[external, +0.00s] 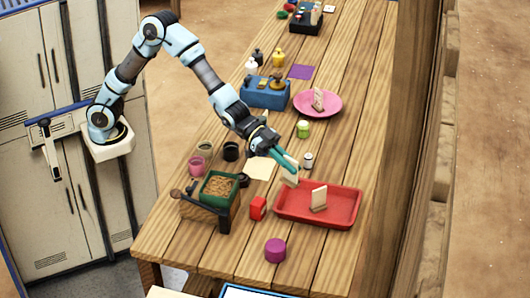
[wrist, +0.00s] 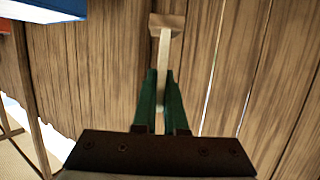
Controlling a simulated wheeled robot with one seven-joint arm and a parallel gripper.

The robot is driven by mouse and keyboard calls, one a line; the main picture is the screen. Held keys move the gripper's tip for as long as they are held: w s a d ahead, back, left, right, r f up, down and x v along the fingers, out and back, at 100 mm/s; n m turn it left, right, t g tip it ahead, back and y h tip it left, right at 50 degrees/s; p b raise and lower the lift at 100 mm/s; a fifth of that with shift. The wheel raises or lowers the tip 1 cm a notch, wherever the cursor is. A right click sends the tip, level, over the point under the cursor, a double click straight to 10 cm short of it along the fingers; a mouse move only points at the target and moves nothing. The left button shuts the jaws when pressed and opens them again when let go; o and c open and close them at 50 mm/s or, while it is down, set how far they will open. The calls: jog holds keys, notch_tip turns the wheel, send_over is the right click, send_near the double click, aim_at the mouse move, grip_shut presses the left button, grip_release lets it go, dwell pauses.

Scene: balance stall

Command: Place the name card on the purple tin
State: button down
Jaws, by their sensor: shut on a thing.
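The name card (external: 290,174) is a pale card, held in the air by my gripper (external: 279,160) above the left back edge of the red tray. In the wrist view my gripper (wrist: 160,100) has its green fingers shut on the card (wrist: 163,60), which shows edge-on with a wooden foot (wrist: 167,22) at its far end. The purple tin (external: 275,250) stands on the table near the front, left of and nearer than the red tray. Its top looks bare, and my gripper is behind it, well apart.
The red tray (external: 288,218) holds another card on a wooden foot (external: 319,198). A red block (external: 257,208) and a green box of brown grains (external: 220,187) stand left of it. A pink plate (external: 330,112) with a card is farther back. Table around the tin is mostly clear.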

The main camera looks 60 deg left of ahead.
jog(key=s+d+f+m+g, duration=0.3)
jog(key=s+d+f+g, duration=0.1)
jog(key=s, duration=0.3)
jog(key=p, duration=0.1)
send_over(276, 248)
notch_tip(276, 248, down, 9)
jog(key=shift+h, duration=0.3)
jog(key=shift+f+p, duration=0.5)
jog(key=shift+f, duration=2.1)
jog(key=shift+f, duration=0.1)
jog(key=shift+f, duration=0.15)
jog(key=c, duration=1)
grip_release()
